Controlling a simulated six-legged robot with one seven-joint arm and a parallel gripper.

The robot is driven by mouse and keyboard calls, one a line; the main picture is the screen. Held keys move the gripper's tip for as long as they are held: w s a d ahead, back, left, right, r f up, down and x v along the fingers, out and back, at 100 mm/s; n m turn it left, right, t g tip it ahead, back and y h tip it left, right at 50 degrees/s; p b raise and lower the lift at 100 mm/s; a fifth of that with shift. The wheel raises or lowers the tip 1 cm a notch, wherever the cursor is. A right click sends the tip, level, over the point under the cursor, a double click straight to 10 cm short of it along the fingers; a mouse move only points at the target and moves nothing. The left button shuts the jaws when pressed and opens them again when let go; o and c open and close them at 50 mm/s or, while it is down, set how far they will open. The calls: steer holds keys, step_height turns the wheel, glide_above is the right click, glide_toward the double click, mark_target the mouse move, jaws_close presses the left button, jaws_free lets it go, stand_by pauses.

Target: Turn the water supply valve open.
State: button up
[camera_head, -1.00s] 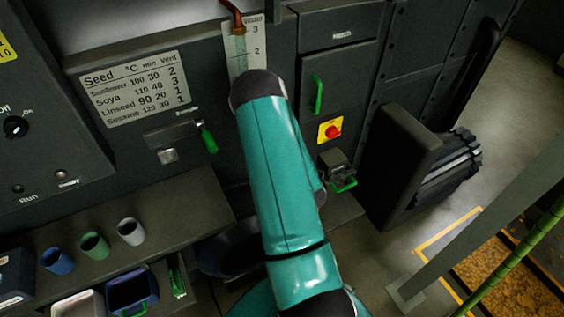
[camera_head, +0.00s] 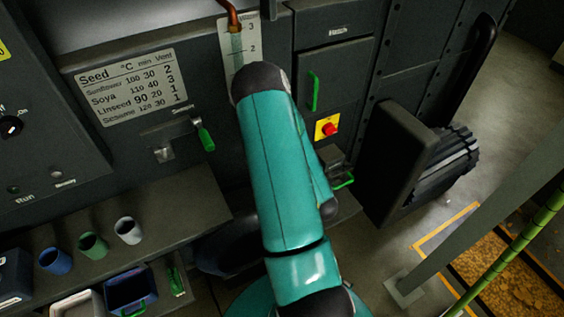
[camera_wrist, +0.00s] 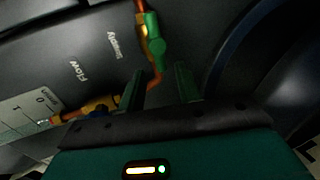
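The water supply valve (camera_wrist: 155,42) has a green handle on a brass body and shows in the wrist view at upper middle, beside the word "Supply". Its handle lies roughly in line with the copper pipe. My gripper (camera_wrist: 161,84) is open, with its two dark green fingers apart and nothing seen between them but part of the pipe. The valve handle appears just beyond the fingertips, and I see no contact. In the head view my teal arm hides the gripper and the valve.
A flow valve (camera_wrist: 100,106) with a blue part sits left of my fingers, near a gauge scale (camera_wrist: 30,112). In the head view, a hatch with a green handle (camera_head: 314,91) and a red button (camera_head: 329,128) are right of my arm. Cups (camera_head: 92,245) stand at lower left.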

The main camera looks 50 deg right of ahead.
steer(key=v, duration=0.7)
steer(key=shift+s, duration=0.1)
stand_by(0.4)
